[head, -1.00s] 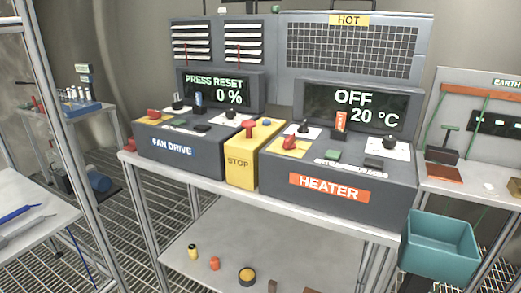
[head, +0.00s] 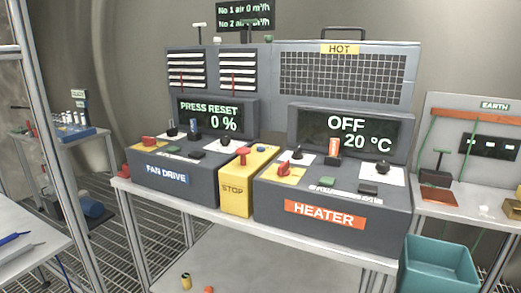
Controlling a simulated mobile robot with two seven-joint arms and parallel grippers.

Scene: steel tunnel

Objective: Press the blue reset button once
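The blue reset button (head: 260,148) is a small round cap on top of the yellow STOP box (head: 236,199). A red button (head: 243,152) sits beside it on the same box. The box stands between the dark fan drive box (head: 172,176) and the heater box (head: 325,215). The fan drive display (head: 216,115) reads "PRESS RESET" and 0 %. The heater display (head: 353,132) reads OFF and 20 °C. Neither of my grippers is in view, and nothing covers the blue button.
The boxes stand on a grey bench (head: 265,231). A teal bin (head: 440,263) is at its right front corner. A metal post (head: 70,160) rises at left. The air above the yellow box is clear.

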